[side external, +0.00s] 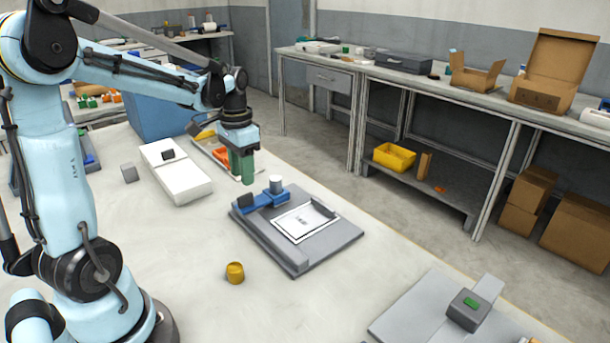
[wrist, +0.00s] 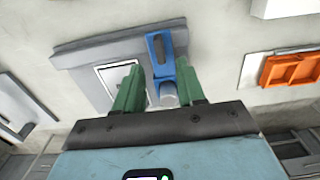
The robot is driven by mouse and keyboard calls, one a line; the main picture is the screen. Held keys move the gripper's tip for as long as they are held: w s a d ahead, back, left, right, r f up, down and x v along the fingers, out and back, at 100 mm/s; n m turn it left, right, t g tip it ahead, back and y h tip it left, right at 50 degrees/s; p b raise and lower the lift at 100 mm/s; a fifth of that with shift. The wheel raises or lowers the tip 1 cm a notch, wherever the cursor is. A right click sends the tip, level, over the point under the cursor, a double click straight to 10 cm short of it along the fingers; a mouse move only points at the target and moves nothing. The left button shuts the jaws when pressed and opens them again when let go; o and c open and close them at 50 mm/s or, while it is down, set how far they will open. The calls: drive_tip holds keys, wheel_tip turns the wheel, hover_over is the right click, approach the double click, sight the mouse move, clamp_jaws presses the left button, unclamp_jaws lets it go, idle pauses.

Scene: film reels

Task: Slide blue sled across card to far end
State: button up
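The blue sled (side external: 258,204) lies across the left end of a grey board (side external: 325,245), with a pale round knob (side external: 276,184) on it. A white card (side external: 305,221) with a dark border and small print lies on the board to the right of the sled. My gripper (side external: 243,178) with green fingers hangs above the sled's end of the board, apart from it. In the wrist view the fingers (wrist: 160,72) are spread and empty, with the blue sled (wrist: 160,45) showing between and beyond them. The card (wrist: 113,75) there is partly hidden by the left finger.
A yellow-brown cup (side external: 235,272) stands on the table in front of the board. A white box (side external: 178,180) and a tray with orange parts (side external: 220,156) lie behind left. A grey plate with a dark block (side external: 468,310) is at front right. Bare table lies between.

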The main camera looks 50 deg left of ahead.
sight(245, 195)
drive_tip(key=shift+f, duration=2.95)
clamp_jaws()
